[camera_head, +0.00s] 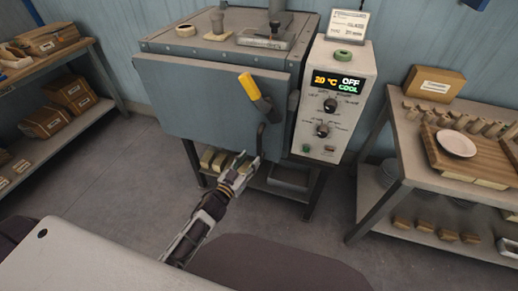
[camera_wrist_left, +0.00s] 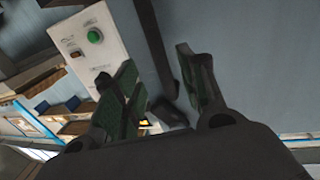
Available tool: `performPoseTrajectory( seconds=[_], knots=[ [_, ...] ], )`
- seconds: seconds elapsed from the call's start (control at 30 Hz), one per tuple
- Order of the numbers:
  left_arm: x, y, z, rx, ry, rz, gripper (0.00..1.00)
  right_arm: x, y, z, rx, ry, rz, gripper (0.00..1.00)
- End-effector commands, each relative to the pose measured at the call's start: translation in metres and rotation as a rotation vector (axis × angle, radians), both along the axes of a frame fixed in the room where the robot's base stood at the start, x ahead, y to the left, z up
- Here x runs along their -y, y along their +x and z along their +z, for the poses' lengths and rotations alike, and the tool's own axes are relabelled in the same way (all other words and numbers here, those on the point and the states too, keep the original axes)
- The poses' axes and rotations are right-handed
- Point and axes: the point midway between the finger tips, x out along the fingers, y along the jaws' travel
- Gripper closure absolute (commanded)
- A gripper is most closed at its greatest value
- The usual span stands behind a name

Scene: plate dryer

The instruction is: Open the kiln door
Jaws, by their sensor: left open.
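The grey-blue kiln (camera_head: 200,100) stands at the back with its front door closed. A lever with a yellow grip (camera_head: 255,88) is at the upper right of the door, tilted. A dark upright handle (camera_head: 261,137) is below it, near the door's right edge. My left gripper (camera_head: 243,163) is open, just in front of and below this handle. In the left wrist view, the open fingers (camera_wrist_left: 165,88) have a dark bar (camera_wrist_left: 153,42) behind the gap between them. I cannot tell whether the gripper touches the handle. My right gripper is out of view.
The control box (camera_head: 333,100) right of the door reads 20 °C, OFF, COOL. A shelf table (camera_head: 400,195) with a board and plate stands at the right. Shelves with boxes (camera_head: 70,92) stand at the left. Open floor (camera_head: 120,170) lies left of the arm.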

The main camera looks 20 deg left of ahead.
Motion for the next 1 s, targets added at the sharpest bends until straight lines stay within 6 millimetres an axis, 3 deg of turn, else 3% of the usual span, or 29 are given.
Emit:
performPoseTrajectory(
  seconds=[0.37, 1.0],
  knots=[
    [0.007, 0.030, 0.000, 0.001, 0.000, -0.001, 0.59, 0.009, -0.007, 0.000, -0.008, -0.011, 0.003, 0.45],
    [0.018, 0.074, 0.000, 0.001, -0.001, -0.001, 0.59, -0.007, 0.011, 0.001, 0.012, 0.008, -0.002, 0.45]
  ],
)
